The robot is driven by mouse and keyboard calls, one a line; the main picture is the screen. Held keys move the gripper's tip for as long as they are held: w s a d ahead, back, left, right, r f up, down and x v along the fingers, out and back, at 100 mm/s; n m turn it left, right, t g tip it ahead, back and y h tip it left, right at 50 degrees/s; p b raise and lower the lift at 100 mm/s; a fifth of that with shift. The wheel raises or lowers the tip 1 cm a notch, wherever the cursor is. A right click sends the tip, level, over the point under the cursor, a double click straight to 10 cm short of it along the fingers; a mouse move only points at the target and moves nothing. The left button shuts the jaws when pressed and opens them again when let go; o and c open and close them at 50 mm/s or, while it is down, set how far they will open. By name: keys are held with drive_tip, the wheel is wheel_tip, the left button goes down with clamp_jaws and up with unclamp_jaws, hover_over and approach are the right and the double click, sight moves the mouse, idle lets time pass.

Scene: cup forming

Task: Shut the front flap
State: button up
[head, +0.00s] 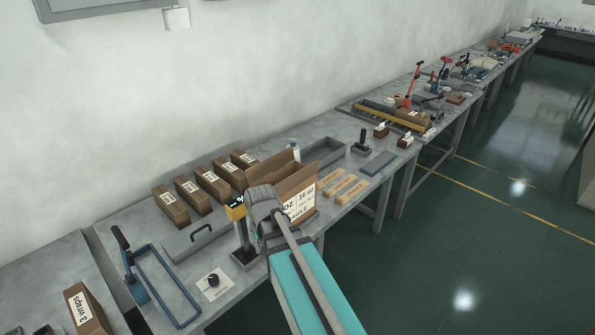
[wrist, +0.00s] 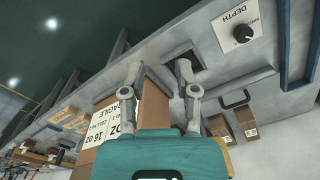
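The brown carton (head: 305,201) stands near the table's front edge in the head view, with a white label reading 16 OZ and FRAGILE. A back flap (head: 270,167) stands up. Brown board above the label at the front looks like the raised front flap, but I cannot tell where it begins. My gripper (head: 264,203) is in front of the carton's left part and hides it. In the wrist view, my gripper (wrist: 159,70) has its two fingers apart with nothing held between them. The carton (wrist: 151,107) shows behind and left of the fingers there; contact cannot be told.
A post with a yellow display (head: 237,208) stands just left of my gripper. A depth dial plate (head: 214,284) and a blue frame (head: 160,288) are at left. Several brown boxes (head: 206,181) line the back. Tan blocks (head: 341,185) and a grey tray (head: 324,153) lie right.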

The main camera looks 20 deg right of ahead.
drive_tip(key=w+d+r+m+p, duration=0.6)
drive_tip(key=w+d+r+p, duration=0.45)
drive_tip(key=w, duration=0.25)
wheel_tip(320, 180, up, 8)
drive_tip(key=m+p, duration=0.6)
drive_tip(key=p, duration=0.1)
hover_over(296, 184)
drive_tip(key=shift+s+d+t, duration=0.25)
drive_tip(key=shift+s+t, duration=0.05)
drive_tip(key=shift+s, duration=0.1)
drive_tip(key=f+b, duration=0.9)
drive_tip(key=w+f+b, duration=0.1)
drive_tip(key=f+b, duration=0.3)
drive_tip(key=b, duration=0.1)
drive_tip(key=shift+a+f, duration=0.15)
drive_tip(key=shift+f, duration=0.2)
clamp_jaws()
